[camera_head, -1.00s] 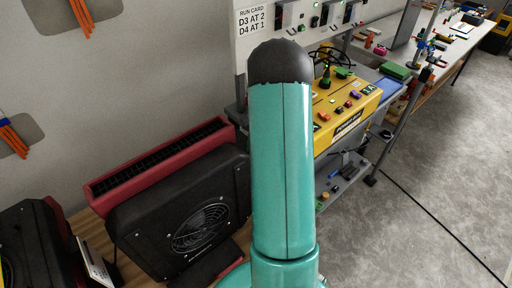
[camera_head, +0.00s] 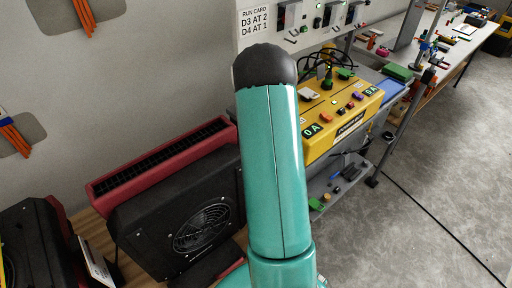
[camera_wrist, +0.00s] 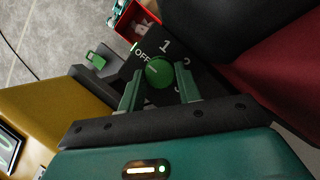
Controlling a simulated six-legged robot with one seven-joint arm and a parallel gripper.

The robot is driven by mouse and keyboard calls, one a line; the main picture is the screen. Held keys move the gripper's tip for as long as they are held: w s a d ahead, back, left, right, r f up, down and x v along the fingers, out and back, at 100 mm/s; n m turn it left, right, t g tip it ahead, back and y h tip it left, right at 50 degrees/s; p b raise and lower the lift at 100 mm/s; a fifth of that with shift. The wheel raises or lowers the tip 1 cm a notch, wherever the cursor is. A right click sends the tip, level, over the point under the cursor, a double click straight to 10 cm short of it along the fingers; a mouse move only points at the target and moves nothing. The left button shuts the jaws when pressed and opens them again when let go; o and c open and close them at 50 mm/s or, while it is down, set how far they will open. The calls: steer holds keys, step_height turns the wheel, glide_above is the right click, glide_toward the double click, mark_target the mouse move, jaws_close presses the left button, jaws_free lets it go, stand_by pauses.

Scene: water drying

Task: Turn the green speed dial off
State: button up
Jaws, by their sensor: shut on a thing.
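The round green dial (camera_wrist: 159,72) is on a dark panel in the wrist view. It has white markings around it, with OFF (camera_wrist: 142,50) and a 1 (camera_wrist: 165,47) above it. A short pale mark shows on the dial's face, but I cannot tell exactly which marking it lines up with. My gripper (camera_wrist: 158,82) has one finger on each side of the dial and is shut on it. Other numerals are partly hidden by the fingers. In the head view my teal arm is in front, and neither the gripper nor the green dial can be made out.
A black fan unit (camera_head: 203,232) and a red slatted unit (camera_head: 160,163) stand at left in the head view. A yellow box (camera_head: 340,132) with coloured buttons and displays sits on a shelf. A run card (camera_head: 254,20) hangs above. A red bin (camera_wrist: 124,20) shows in the wrist view.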

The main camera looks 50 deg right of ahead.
stand_by(0.3)
steer(key=o, duration=1)
steer(key=shift+c, duration=0.2)
steer(key=v, duration=1.4)
